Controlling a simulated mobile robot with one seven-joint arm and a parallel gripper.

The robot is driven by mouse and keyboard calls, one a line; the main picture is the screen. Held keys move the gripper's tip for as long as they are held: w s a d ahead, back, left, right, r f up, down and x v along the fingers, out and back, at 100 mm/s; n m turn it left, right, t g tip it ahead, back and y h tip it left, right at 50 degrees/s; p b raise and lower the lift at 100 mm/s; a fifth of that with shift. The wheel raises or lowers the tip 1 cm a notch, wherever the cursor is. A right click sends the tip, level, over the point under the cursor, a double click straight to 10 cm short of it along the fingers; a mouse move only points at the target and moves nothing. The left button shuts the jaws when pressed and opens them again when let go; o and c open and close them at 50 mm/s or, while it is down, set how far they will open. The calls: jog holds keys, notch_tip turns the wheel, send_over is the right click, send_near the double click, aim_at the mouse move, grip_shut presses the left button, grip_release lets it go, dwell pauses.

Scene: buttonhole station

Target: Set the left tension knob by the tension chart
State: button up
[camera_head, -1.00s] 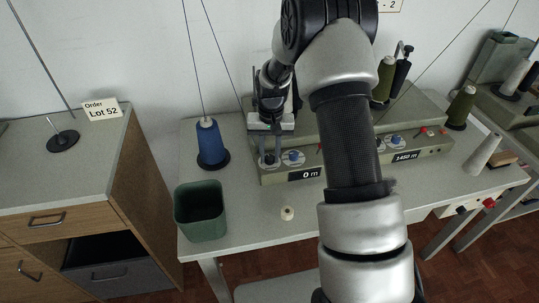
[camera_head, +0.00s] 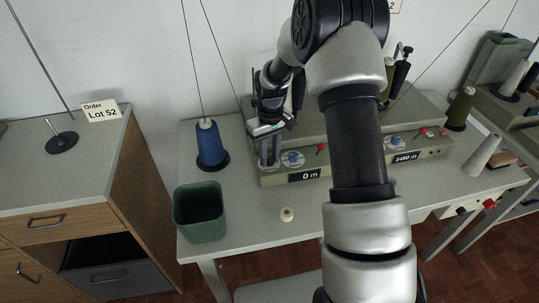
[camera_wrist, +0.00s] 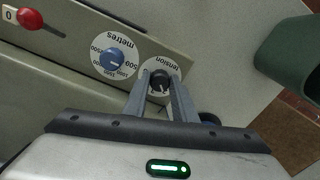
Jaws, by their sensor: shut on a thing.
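The left tension knob (camera_wrist: 159,80) is black with a pale pointer line, on a round white dial marked "tension" in the wrist view. My gripper (camera_wrist: 160,85) is shut on this knob, one finger on each side of it. The scale around the knob is mostly covered by the fingers, so the setting cannot be read. In the head view my gripper (camera_head: 269,162) reaches down to the front left of the left machine unit (camera_head: 318,170). No tension chart can be made out.
The blue metres dial (camera_wrist: 115,57) is right beside the knob, with a red lever (camera_wrist: 28,18) farther along. A blue thread cone (camera_head: 210,143), a green bin (camera_head: 200,212) and a small pale spool (camera_head: 287,214) stand nearby. The left display (camera_head: 304,175) reads 0 m.

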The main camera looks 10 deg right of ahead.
aim_at(270, 158)
dwell(0.3)
jog(key=o, duration=1)
jog(key=shift+o, duration=0.2)
notch_tip(270, 158, up, 18)
jog(key=p, duration=0.1)
jog(key=shift+d+f, duration=0.15)
jog(key=shift+f, duration=0.1)
jog(key=s+r+m+t+p, duration=0.15)
jog(key=s+r+p, duration=0.35)
jog(key=s+r, duration=0.9)
jog(key=s+r+m+t+p, duration=0.2)
jog(key=s+r, duration=0.4)
jog(key=s, duration=0.9)
jog(key=shift+a+r+t+p, duration=0.3)
jog(key=shift+t+p, duration=0.5)
jog(key=shift+t, duration=0.25)
